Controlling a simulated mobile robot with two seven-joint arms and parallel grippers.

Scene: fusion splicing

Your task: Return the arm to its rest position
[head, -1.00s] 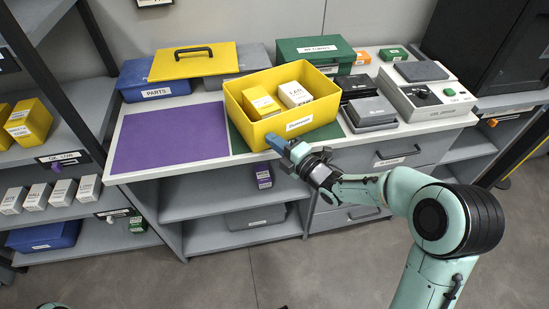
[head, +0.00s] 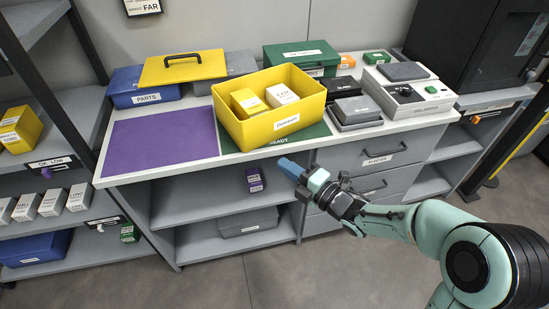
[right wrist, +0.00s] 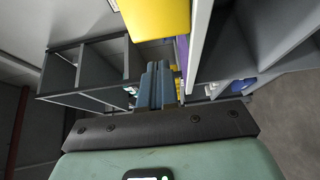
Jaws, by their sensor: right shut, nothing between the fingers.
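My right gripper (head: 284,163) is in front of the worktop's front edge, below the yellow open bin. Its blue fingers are shut and empty. In the right wrist view the shut fingers (right wrist: 157,82) show side by side with nothing between them. The right arm comes in from the lower right, bent at the elbow. My left gripper is not in view.
The yellow bin (head: 235,123) with a yellow and a white box stands on the worktop (head: 150,175), close above the gripper. Drawers (head: 372,160) and open shelves (head: 205,200) lie below. The floor (head: 330,275) in front is clear.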

